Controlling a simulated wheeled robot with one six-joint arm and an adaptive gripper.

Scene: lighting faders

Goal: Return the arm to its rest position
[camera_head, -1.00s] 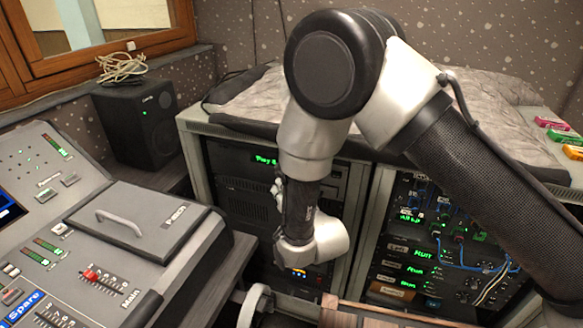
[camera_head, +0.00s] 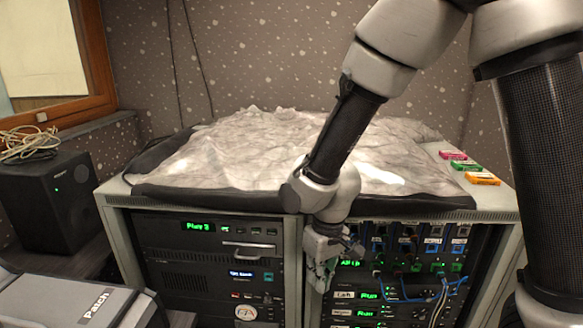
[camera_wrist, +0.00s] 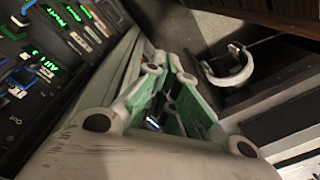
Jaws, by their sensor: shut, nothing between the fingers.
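My gripper (camera_head: 322,270) hangs at the end of my arm in front of the rack, near the post between its two bays. In the wrist view my gripper (camera_wrist: 165,112) shows its green-padded fingers drawn together, with nothing held between them. My arm is bent, its upper links at the upper right of the head view and its forearm slanting down to the left.
The left rack bay (camera_head: 165,255) shows green displays. The right bay has blue cables (camera_head: 425,292). A grey cloth (camera_head: 270,150) covers the rack top, with coloured blocks (camera_head: 466,167) at right. A black speaker (camera_head: 45,200) and the Patch lid (camera_head: 80,300) are at left.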

